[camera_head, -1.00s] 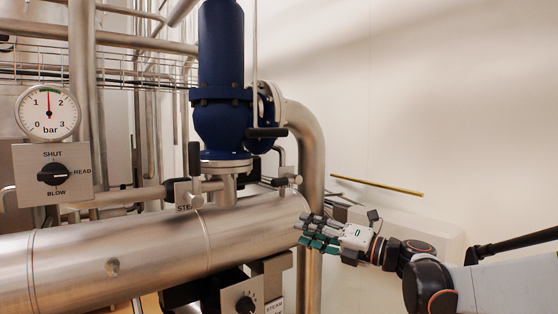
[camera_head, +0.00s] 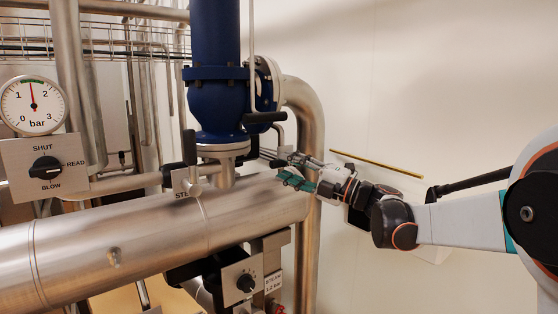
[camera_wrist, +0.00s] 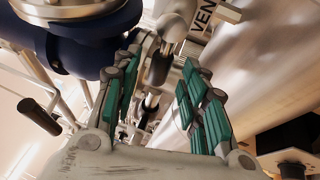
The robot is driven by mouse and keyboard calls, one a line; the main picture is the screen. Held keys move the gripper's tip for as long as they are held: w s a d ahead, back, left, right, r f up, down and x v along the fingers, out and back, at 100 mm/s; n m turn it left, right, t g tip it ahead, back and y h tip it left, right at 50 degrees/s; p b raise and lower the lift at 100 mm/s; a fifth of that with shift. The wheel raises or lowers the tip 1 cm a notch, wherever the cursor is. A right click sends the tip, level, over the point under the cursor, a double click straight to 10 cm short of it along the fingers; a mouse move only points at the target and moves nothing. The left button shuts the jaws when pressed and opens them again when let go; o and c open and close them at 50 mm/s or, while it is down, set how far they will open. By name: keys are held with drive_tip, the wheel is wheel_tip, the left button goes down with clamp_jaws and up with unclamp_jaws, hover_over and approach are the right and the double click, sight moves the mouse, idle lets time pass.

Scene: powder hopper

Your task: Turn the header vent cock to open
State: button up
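The header vent cock (camera_wrist: 160,66) shows in the wrist view as a small metal valve with a dark grip, beside a plate lettered "VEN" (camera_wrist: 204,14). My gripper (camera_wrist: 163,68) is open, its two green-padded fingers on either side of the dark grip, with a gap visible on the sides. I cannot tell whether either finger touches it. In the head view my gripper (camera_head: 284,170) is at the right end of the steel header (camera_head: 150,235), just right of the blue valve's flange. There the fingers largely hide the cock, and its handle angle is unclear.
A blue valve (camera_head: 215,100) with a black lever (camera_head: 264,118) stands close to my gripper. A steel elbow pipe (camera_head: 305,110) rises behind it. A gauge (camera_head: 33,105) and a SHUT/READ/BLOW knob (camera_head: 46,167) are at left. A lower black knob (camera_head: 246,282) sits under the header.

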sight(283, 165)
drive_tip(key=shift+p+x, duration=0.3)
drive_tip(key=shift+x, duration=1.5)
clamp_jaws()
